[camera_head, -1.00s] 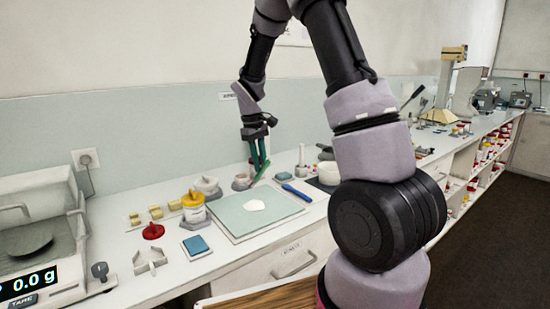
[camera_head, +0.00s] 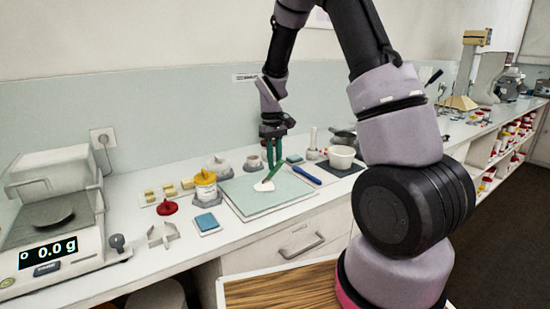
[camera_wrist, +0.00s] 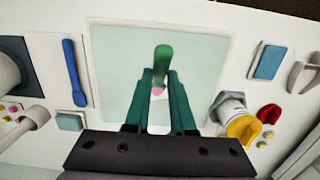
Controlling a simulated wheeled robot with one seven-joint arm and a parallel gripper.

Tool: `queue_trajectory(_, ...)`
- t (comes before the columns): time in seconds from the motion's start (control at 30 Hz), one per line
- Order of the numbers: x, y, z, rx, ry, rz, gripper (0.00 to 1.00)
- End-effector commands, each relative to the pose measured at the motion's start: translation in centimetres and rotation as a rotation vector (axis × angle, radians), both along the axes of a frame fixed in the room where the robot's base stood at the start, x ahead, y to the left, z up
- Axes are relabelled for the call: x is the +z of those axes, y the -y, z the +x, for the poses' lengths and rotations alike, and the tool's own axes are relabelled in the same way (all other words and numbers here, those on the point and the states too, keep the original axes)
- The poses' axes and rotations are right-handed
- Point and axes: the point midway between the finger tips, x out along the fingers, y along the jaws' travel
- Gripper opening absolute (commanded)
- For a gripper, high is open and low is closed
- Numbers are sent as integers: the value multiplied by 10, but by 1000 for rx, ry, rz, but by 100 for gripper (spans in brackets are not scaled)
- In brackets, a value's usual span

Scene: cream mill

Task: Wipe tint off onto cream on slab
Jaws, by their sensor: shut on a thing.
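My gripper (camera_head: 273,150) is shut on a green tool (camera_head: 274,173) above the pale green slab (camera_head: 290,193). The tool slants down to the left, its lower end at the white cream (camera_head: 264,187); whether it touches is hard to tell. The wrist view shows the green tool (camera_wrist: 162,52) beyond my gripper (camera_wrist: 163,74), over the slab (camera_wrist: 110,62). A small pink patch (camera_wrist: 157,91), possibly tint, shows between the fingers; I cannot tell whether it is on the tool or the cream. The fingers partly hide the cream (camera_wrist: 157,128).
A blue spatula (camera_head: 307,175) lies right of the slab, near a white bowl (camera_head: 341,158). A scale (camera_head: 52,215) stands far left.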

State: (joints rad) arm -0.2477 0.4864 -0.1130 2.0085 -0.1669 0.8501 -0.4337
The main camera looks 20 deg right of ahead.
Motion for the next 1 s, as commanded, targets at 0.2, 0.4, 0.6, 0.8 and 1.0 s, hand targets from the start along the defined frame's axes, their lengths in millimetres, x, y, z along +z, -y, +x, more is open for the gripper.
queue_trajectory(0.2, -1, 0, 0, 0, 0, 0, 0)
queue_trajectory(0.4, 0, 0, 0, 0, 0, 0, 0)
queue_trajectory(0.6, -1, 0, 0, 0, 0, 0, 0)
queue_trajectory(0.8, -3, 0, 0, 1, -1, 0, 0)
queue_trajectory(1.0, -6, 0, 0, 1, -1, 0, 0)
